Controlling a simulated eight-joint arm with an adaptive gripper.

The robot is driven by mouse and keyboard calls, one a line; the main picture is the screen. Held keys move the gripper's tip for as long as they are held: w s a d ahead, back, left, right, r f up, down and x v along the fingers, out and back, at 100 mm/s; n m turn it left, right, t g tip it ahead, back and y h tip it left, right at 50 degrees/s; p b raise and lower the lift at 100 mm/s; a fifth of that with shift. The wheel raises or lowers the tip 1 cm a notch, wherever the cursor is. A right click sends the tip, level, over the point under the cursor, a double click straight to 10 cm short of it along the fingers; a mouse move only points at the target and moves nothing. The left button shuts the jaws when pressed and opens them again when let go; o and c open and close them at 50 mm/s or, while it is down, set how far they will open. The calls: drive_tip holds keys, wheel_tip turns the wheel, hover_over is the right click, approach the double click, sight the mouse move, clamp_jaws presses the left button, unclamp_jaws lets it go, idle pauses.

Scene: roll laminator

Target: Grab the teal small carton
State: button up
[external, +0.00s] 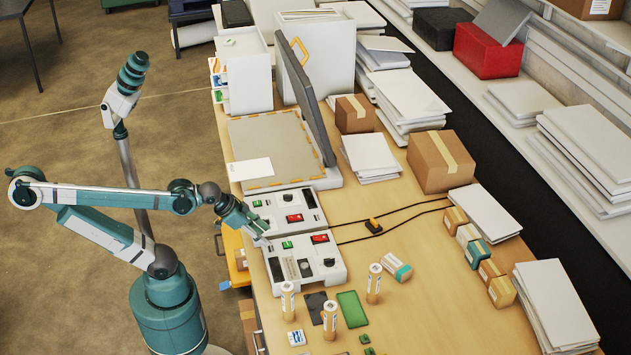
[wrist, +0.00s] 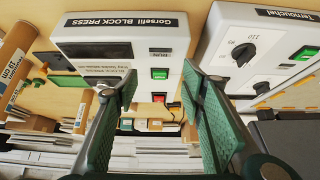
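The teal small carton (external: 478,254) sits on the wooden table toward the right, in a row of small tan and pale cartons. It stands between a pale carton (external: 467,235) and a tan carton (external: 489,270). My gripper (external: 262,241) is far to its left, above the white control boxes at the table's left edge. In the wrist view my gripper (wrist: 165,98) shows two green-padded fingers spread wide with nothing between them.
Two white control boxes (external: 304,263) lie under my gripper, with black cables running right. A larger carton (external: 440,161) and paper stacks (external: 553,305) flank the row. The table's middle is fairly clear.

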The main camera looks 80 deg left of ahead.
drive_tip(key=o, duration=0.5)
drive_tip(key=shift+c, duration=0.2)
drive_tip(key=shift+w+d+r, duration=0.1)
drive_tip(key=shift+w+r, duration=0.3)
drive_tip(key=w+d+r+m+g+h+p, duration=0.1)
drive_tip(key=w+r+p, duration=0.15)
drive_tip(key=w, duration=0.25)
drive_tip(key=w+d+r+m+p, duration=0.2)
drive_tip(key=w+r, duration=0.2)
drive_tip(key=w, duration=0.1)
drive_tip(key=m+g+h+p, duration=0.3)
drive_tip(key=m+g+p, duration=0.1)
drive_tip(key=m+p, duration=0.7)
hover_over(391, 258)
drive_tip(key=p, duration=0.1)
drive_tip(key=shift+n, duration=0.4)
drive_tip(key=f, duration=1.1)
drive_tip(key=shift+s+a, duration=0.25)
drive_tip(key=shift+s, duration=0.1)
drive_tip(key=shift+w+d+f, duration=0.15)
drive_tip(key=shift+w+f, duration=0.15)
drive_tip(key=shift+f, duration=0.15)
